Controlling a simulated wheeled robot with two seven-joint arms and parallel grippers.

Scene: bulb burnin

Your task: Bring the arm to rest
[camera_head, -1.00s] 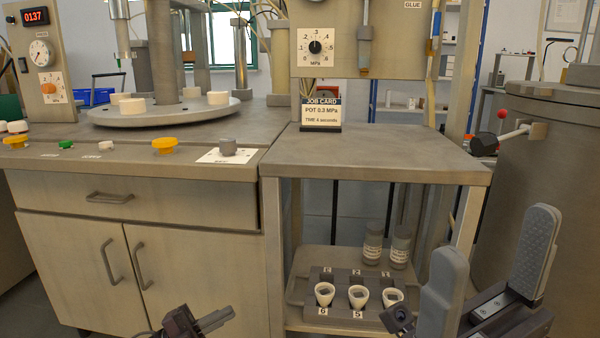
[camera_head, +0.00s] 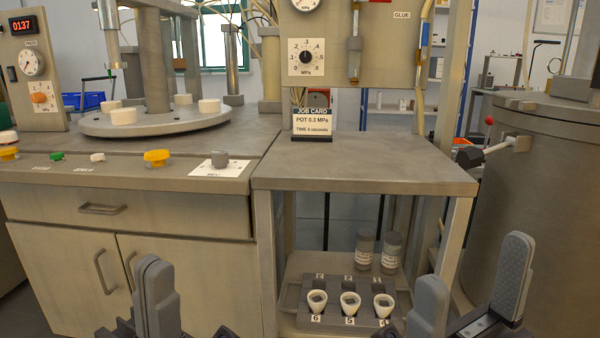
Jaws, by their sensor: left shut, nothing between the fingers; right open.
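My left gripper (camera_head: 155,300) is at the bottom of the head view, left of the shelf stand and in front of the cabinet. Its grey finger pads are together with nothing between them. My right gripper (camera_head: 470,295) is at the lower right, its two grey padded fingers wide apart and empty. Both grippers are low, below the worktop, and touch nothing that I can see. The wrists and most of both arms are cut off by the lower edge.
A rack (camera_head: 335,312) with white cups stands on the lower shelf between my grippers, with two jars (camera_head: 364,248) behind. The stand's top (camera_head: 360,160) carries a job card (camera_head: 312,122) at the back. A cabinet (camera_head: 70,270) is at left, a grey drum (camera_head: 545,200) at right.

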